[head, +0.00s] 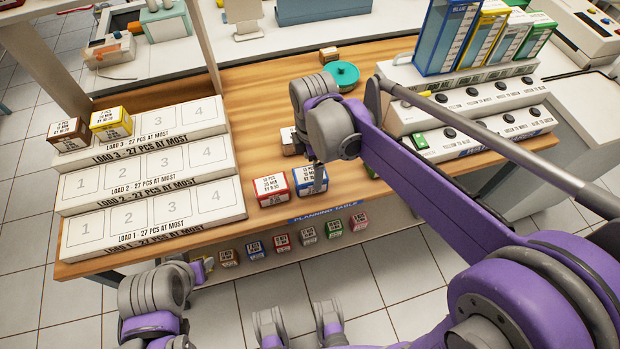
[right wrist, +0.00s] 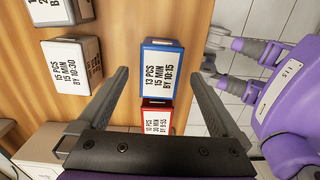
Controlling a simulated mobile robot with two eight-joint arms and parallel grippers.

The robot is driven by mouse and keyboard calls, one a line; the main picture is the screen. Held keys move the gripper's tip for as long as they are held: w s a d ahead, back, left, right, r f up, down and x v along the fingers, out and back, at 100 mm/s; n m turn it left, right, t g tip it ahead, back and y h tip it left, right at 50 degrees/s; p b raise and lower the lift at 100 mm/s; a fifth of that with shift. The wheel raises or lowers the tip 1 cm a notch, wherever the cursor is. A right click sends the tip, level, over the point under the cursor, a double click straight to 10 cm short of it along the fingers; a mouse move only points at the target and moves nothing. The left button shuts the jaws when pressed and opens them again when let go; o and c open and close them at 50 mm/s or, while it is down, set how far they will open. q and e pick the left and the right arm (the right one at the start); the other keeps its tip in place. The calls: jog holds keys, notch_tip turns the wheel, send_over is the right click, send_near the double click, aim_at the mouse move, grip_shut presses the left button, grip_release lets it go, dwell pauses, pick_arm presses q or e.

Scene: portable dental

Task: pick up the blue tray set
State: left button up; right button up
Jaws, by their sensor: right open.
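The blue tray set (head: 310,181) is a blue box with a white label, standing on the wooden table near its front edge. In the right wrist view the blue box (right wrist: 162,68) lies between my right gripper's two fingers (right wrist: 160,76), which are open and empty. The gripper is above the box; I cannot tell whether a finger touches it. In the head view my right wrist (head: 335,128) hangs just behind and above the box and hides the fingertips. Grey and purple parts of my left arm (head: 155,290) show at the bottom left; its jaws are not clear.
A red box (head: 271,190) stands close to the left of the blue one; it also shows in the right wrist view (right wrist: 155,118). A white-labelled box (right wrist: 72,65) stands farther back. White load racks (head: 150,209) fill the table's left side, switch units (head: 470,100) the right.

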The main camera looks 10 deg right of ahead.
aim_at(311, 174)
jog(key=f, duration=0.4)
jog(key=shift+a+f, duration=0.25)
jog(key=shift+f, duration=0.15)
grip_shut()
